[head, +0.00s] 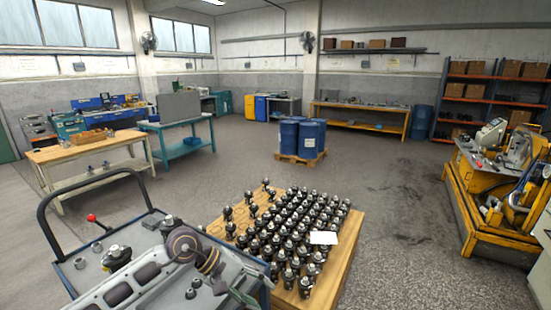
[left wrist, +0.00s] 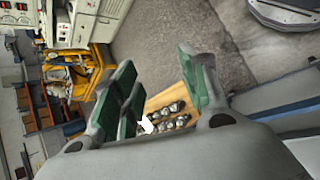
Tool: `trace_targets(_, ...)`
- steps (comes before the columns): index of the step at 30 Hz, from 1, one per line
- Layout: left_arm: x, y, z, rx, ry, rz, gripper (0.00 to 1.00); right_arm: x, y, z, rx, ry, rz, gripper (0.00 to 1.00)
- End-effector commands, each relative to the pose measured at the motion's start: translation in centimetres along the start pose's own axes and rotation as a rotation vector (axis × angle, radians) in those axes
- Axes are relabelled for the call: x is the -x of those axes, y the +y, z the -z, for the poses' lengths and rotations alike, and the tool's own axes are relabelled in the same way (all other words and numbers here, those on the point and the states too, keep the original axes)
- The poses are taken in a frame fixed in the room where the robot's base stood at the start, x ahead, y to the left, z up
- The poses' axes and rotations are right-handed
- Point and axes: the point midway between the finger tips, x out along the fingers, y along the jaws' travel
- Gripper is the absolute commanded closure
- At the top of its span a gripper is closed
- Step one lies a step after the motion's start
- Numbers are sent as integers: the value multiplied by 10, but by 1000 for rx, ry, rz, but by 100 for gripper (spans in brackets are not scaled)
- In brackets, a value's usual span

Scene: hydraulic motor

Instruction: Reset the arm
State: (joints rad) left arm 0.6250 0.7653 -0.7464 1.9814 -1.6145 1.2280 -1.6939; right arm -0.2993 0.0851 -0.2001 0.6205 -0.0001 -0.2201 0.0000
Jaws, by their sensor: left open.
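My left arm reaches in from the lower left of the head view, over the grey-topped cart (head: 135,238). My left gripper (head: 243,289) is near the cart's right side, partly cut off by its own links. In the left wrist view the left gripper (left wrist: 157,66) has its green-padded fingers spread apart with nothing between them. Many black and silver hydraulic motors (head: 290,233) stand upright in rows on a wooden table (head: 338,252). Some motors also show beyond the fingers in the left wrist view (left wrist: 172,112). My right gripper is in neither view.
A motor (head: 116,256) and small parts lie on the cart, which has a tall dark handle (head: 42,215). Blue barrels (head: 299,138) stand on a pallet behind. A yellow machine (head: 500,190) is at right. The floor between is clear.

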Motion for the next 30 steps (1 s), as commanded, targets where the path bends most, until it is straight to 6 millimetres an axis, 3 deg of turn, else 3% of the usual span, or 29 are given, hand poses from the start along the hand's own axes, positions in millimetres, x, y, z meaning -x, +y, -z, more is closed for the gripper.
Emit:
trace_targets(7, -10, 48, -50, 212, -192, -257, 56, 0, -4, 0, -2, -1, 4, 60)
trace_targets(15, 6, 96, -86, 489, -416, -512, 56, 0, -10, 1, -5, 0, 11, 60)
trace_targets(22, 35, 129, -96, 756, -618, -708, 56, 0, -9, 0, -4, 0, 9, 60)
trace_targets(30, 76, 149, -82, 1096, -861, -912, 56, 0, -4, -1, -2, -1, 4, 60)
